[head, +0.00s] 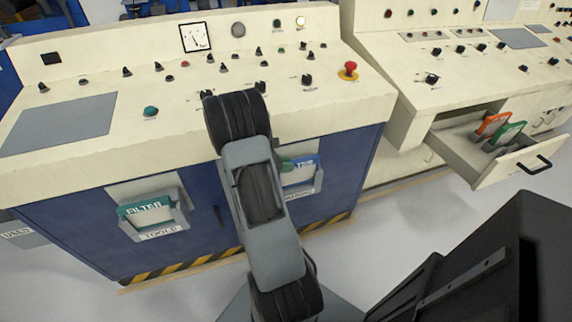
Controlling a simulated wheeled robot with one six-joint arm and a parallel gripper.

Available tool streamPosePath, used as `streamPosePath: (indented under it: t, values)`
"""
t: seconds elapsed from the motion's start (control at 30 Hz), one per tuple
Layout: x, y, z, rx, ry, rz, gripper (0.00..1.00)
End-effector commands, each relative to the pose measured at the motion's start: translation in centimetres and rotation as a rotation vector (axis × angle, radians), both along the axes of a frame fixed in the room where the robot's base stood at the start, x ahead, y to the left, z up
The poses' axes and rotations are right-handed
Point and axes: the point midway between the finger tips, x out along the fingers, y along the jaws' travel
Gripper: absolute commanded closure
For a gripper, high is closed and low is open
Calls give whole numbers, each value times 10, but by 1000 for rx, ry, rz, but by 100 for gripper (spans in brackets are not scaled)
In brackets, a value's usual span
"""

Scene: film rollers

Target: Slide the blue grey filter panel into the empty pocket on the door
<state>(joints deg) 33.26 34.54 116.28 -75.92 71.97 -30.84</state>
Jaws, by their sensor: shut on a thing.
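A panel with a blue label strip and a white lower face (306,162) is at the right pocket (302,189) on the blue cabinet door. Its lower part is behind the pocket's front, and its left part is hidden by my arm. I cannot tell how deep it sits. A small dark green piece beside the label is too small to identify. My gripper is hidden behind my own arm links, so its fingers and their hold do not show.
The left door pocket (160,220) holds a green-topped FILTER panel (145,209). The cream console (330,120) overhangs the doors. Floor between console and drawer is clear.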

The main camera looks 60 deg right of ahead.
Motion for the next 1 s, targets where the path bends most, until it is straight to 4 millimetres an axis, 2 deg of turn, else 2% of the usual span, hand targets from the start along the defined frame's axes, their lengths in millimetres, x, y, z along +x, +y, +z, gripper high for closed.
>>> streamPosePath:
  t: [0.87,0.9,1.0]
  values:
    - [0,0,-16,0,0,0,100]
    - [0,0,-16,0,0,0,78]
    - [0,0,-16,0,0,0,69]
